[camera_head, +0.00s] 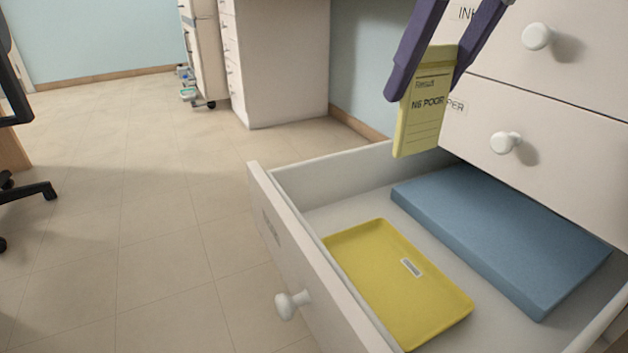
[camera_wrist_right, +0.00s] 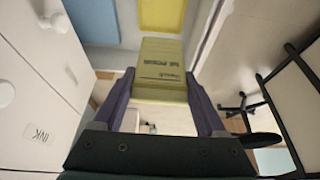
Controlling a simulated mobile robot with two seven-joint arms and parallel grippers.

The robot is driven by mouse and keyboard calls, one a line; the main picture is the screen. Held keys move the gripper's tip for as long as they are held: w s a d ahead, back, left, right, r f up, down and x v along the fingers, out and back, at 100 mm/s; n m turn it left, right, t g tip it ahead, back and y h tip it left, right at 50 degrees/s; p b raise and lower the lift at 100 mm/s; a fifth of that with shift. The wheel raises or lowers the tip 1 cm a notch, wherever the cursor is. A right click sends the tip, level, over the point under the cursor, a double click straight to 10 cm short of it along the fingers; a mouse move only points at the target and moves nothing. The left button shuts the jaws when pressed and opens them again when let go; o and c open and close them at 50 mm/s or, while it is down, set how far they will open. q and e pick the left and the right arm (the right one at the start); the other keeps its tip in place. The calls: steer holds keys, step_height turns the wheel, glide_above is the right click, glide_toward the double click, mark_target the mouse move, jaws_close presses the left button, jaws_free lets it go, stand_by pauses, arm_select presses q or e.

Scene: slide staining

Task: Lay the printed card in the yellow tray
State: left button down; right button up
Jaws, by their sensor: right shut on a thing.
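The printed card (camera_head: 423,115) is pale yellow with dark print and hangs tilted in the head view. My right gripper (camera_head: 430,75) is shut on its upper end, with a purple finger on each side. The card (camera_wrist_right: 160,72) also shows between the fingers of the right gripper (camera_wrist_right: 163,100) in the right wrist view. The yellow tray (camera_head: 385,275) lies flat in the open drawer, with a small pale label in it. The card is above the drawer, apart from the tray. The tray (camera_wrist_right: 163,14) also shows at the top of the wrist view. My left gripper is not in view.
The open drawer (camera_head: 325,172) has a front with a white knob (camera_head: 291,304). A blue slab (camera_head: 505,235) lies beside the tray in it. Closed drawers with white knobs (camera_head: 537,37) rise at the right. The floor at the left is mostly clear.

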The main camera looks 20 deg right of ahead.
step_height(320, 180, down, 21)
steer(key=b, duration=1)
steer(key=shift+d+f+b, duration=0.1)
steer(key=shift+b, duration=0.25)
steer(key=shift+f, duration=0.15)
steer(key=o, duration=1.4)
